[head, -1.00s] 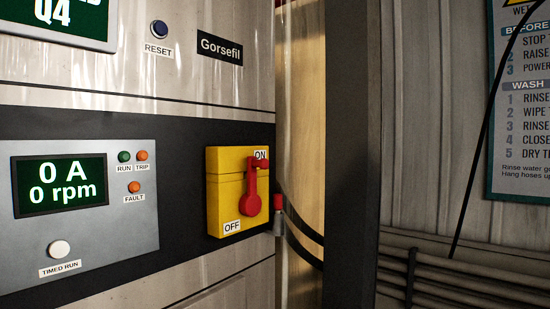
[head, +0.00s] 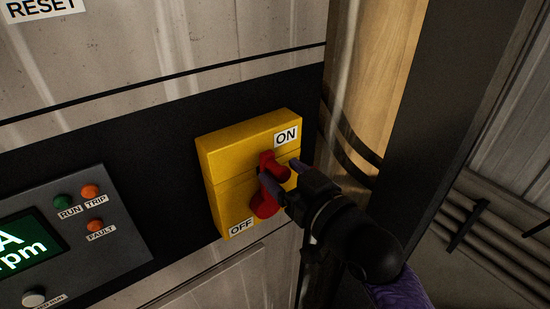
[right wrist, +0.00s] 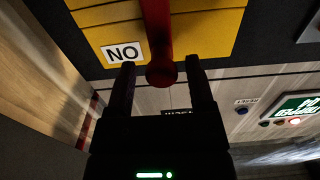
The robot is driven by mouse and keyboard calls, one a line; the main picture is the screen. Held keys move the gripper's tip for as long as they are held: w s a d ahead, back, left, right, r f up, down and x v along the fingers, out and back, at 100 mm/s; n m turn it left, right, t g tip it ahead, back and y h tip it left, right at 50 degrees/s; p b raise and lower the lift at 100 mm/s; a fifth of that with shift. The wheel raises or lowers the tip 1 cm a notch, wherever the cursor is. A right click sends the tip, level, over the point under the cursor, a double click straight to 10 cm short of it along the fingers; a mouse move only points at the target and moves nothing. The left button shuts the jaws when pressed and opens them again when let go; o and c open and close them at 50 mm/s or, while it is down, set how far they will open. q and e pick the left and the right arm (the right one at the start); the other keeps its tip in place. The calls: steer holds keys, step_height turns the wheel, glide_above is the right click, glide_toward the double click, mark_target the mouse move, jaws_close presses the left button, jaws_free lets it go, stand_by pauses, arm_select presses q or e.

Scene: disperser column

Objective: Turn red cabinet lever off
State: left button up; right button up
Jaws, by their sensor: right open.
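The yellow switch box (head: 225,165) is on the dark band of the cabinet front, with ON printed at its upper right and OFF at its lower left. Its red lever (head: 264,205) has its arm pointing up toward ON. My right gripper (head: 280,169) is open at the lever's upper end, with one finger on each side. In the right wrist view, which is upside down, the red lever (right wrist: 160,40) comes down between the two open fingers (right wrist: 160,68), with a gap visible on both sides. The gripper partly hides the lever in the head view. My left gripper is out of view.
A grey control panel (head: 125,250) with a display and small buttons is left of the box. A dark vertical post (head: 425,100) and pipes (head: 490,225) stand to the right. The cabinet face above the box is clear.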

mark_target(270, 163)
steer(key=shift+x, duration=1.8)
jaws_close()
